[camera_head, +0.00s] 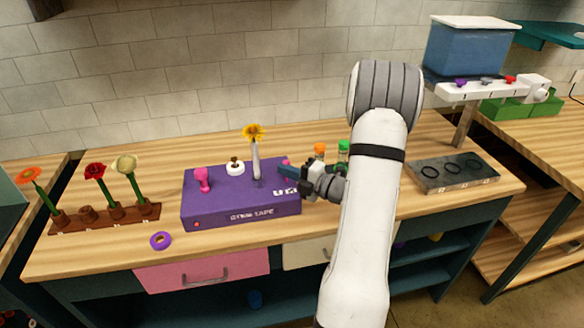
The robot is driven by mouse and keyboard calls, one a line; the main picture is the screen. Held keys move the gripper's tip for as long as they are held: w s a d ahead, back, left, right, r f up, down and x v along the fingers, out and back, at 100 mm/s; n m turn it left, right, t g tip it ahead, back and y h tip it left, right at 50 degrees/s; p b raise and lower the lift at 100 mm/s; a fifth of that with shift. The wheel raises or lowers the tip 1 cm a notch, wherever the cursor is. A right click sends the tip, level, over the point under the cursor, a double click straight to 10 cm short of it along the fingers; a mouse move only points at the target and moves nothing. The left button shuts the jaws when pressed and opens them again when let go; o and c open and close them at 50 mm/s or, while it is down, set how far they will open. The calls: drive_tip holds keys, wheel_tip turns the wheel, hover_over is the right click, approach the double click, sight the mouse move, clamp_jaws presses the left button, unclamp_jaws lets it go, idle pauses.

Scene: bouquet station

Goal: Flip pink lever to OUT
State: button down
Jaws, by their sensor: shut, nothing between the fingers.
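A purple box (215,207) with lettering on its front stands on the wooden counter. A pink piece (287,162) shows at its right rear, close to my gripper and partly hidden by it; it may be the lever. Another pink, knobbed piece (203,181) stands on the left of the box top. White marks near the right front of the box are partly covered and unreadable. My gripper (286,171) is shut and empty over the right side of the box. I cannot tell whether it touches the pink piece, or which way the lever is set.
Orange-capped (319,152) and green-capped (343,150) bottles stand behind my gripper. A flower rack (105,217) and purple tape ring (160,241) are left; a grey tray (420,178) is right.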

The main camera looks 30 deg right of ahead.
drive_tip(key=shift+s+a+r, duration=0.1)
drive_tip(key=shift+a, duration=0.35)
drive_tip(key=a, duration=0.1)
drive_tip(key=a+p, duration=0.1)
drive_tip(key=shift+s+a+r, duration=0.2)
drive_tip(key=shift+s+a, duration=0.05)
drive_tip(key=shift+a, duration=0.1)
drive_tip(key=b+v, duration=0.2)
drive_tip(key=v, duration=0.7)
drive_tip(key=shift+s+f, duration=0.35)
drive_tip(key=shift+s, duration=0.05)
drive_tip(key=shift+d, duration=0.1)
